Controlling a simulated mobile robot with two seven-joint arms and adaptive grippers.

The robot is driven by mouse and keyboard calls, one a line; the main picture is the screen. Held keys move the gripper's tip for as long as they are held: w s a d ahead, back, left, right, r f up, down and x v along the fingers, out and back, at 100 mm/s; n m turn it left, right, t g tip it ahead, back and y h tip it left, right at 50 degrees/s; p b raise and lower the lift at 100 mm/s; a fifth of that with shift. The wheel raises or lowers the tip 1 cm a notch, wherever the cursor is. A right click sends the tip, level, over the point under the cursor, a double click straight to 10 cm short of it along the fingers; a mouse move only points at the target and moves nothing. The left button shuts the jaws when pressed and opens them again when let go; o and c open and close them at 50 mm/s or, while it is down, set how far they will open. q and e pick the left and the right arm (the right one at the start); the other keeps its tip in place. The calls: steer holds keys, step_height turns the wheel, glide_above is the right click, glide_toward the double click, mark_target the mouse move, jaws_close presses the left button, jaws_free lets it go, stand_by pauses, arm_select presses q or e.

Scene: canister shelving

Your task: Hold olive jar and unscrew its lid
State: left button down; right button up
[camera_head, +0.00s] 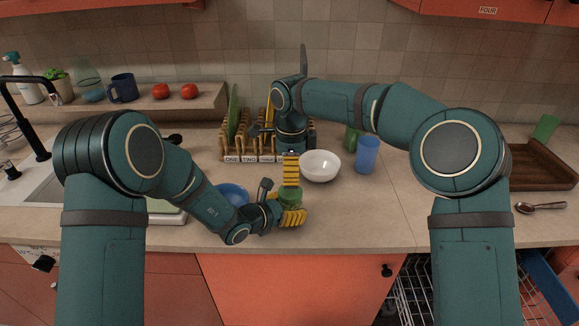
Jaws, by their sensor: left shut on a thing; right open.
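The olive jar (290,201) shows as a small green shape near the counter's front edge. My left gripper (292,208) is shut on it from the left, its yellow fingers around the jar's side. My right gripper (291,170) is open and points down from above, its yellow finger pads just over the top of the jar. Whether the pads touch the lid cannot be told. The lid is mostly hidden behind the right gripper's fingers.
A white bowl (320,166) stands close right of the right gripper, with a blue cup (366,155) beyond it. A blue bowl (231,194) is behind my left forearm. A wooden rack (240,148) with plates is behind.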

mark_target(290, 191)
step_height(290, 191, down, 7)
steer(key=shift+f, duration=0.2)
stand_by(0.3)
steer(key=c, duration=1.3)
steer(key=n, duration=0.4)
steer(key=shift+r+n, duration=0.1)
steer(key=shift+n, duration=0.3)
steer(key=n, duration=0.8)
steer(key=shift+n, duration=0.3)
steer(key=n, duration=0.3)
steer(key=shift+n, duration=0.3)
steer(key=o, duration=1.3)
